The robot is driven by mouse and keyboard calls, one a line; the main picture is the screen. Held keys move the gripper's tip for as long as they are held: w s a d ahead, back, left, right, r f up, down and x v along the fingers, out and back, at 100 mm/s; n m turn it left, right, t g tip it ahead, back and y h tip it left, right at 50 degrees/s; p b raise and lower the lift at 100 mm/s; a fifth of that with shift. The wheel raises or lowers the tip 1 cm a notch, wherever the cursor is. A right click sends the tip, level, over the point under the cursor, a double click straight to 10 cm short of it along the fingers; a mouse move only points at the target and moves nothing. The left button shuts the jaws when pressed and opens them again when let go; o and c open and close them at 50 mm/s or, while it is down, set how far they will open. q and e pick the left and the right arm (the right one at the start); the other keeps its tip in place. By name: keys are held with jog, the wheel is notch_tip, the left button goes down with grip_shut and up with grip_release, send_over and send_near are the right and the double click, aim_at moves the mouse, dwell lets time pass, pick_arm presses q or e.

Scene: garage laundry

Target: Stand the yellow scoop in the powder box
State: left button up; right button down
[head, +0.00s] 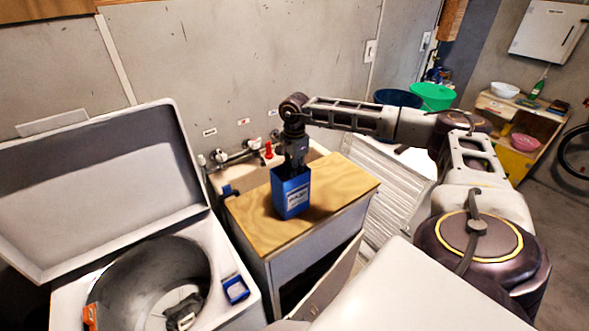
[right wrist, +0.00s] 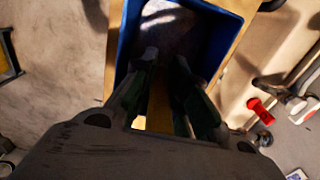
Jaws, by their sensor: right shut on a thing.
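The blue powder box (head: 290,195) stands upright on the wooden top of a small cabinet. My right gripper (head: 296,165) points down at the box's open top, its fingertips at or inside the rim. In the right wrist view, the box's blue wall (right wrist: 228,45) surrounds the fingertips (right wrist: 165,62), with pale powder beyond them. A yellow strip between the fingers is the yellow scoop (right wrist: 159,103), and the gripper is shut on it. The scoop's lower end is hidden, so I cannot tell whether it touches the powder. My left gripper is out of view.
The wooden top (head: 345,188) is clear around the box. A sink with taps and a red handle (head: 268,150) lies behind it. An open top-loading washer (head: 150,285) stands at left. A cabinet door (head: 335,280) hangs open below.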

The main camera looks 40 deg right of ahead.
jog(key=shift+f, duration=0.2)
jog(key=c, duration=1.7)
grip_release()
jog(key=shift+r, duration=0.2)
jog(key=shift+r, duration=0.6)
notch_tip(320, 180, up, 11)
jog(key=b, duration=0.2)
jog(key=shift+f+b, duration=0.1)
jog(key=shift+b, duration=0.2)
